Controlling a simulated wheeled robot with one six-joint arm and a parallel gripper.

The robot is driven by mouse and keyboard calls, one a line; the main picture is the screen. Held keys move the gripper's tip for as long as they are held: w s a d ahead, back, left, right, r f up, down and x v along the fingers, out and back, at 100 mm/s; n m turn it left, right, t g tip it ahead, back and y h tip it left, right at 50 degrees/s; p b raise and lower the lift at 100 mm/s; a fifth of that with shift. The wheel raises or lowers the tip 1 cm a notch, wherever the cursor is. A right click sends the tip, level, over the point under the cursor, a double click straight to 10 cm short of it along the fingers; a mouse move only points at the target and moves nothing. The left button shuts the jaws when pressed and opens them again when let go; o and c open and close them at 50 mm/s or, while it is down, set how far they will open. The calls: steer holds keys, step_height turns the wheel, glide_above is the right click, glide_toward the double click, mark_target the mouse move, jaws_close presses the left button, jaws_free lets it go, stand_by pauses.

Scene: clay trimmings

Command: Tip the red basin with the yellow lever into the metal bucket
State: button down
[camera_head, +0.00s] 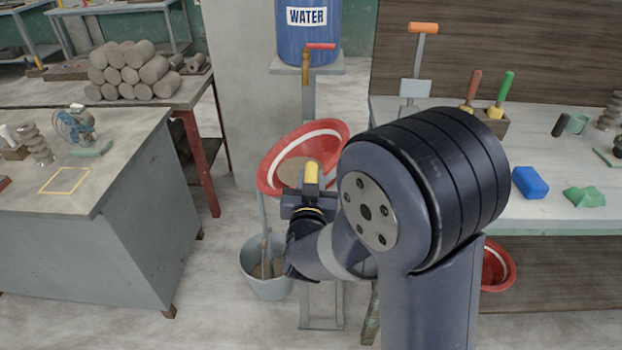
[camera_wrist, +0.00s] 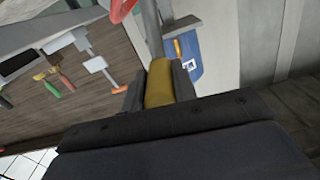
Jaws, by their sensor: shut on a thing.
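The red basin (camera_head: 330,134) with a white band is tilted toward the lower left on its stand, and clay-coloured material (camera_head: 291,170) shows inside it. My gripper (camera_head: 311,190) is in front of the basin, shut on the yellow lever (camera_head: 312,172). In the wrist view the yellow grip (camera_wrist: 159,84) lies between the two fingers. The metal bucket (camera_head: 267,287) stands on the floor below the basin's lower left side, with some brownish matter (camera_head: 262,268) inside. My arm hides part of the basin's right side and the stand.
A blue water barrel (camera_head: 308,35) stands behind, with a red-handled tap (camera_head: 318,46). A grey bench (camera_head: 120,180) is at left. A workbench (camera_head: 540,215) at right holds tools, a blue block (camera_head: 529,182) and a green lump. Another red basin (camera_head: 498,265) is below it.

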steer(key=a+n, duration=0.3)
steer(key=a, duration=0.4)
steer(key=shift+w+a+f+n+p, duration=0.2)
steer(key=shift+n+p, duration=0.1)
steer(key=shift+n, duration=0.1)
steer(key=c, duration=1.1)
jaws_free()
steer(key=shift+s, duration=0.15)
steer(key=s, duration=1)
steer(key=shift+s+a, duration=0.15)
steer(key=shift+s, duration=0.15)
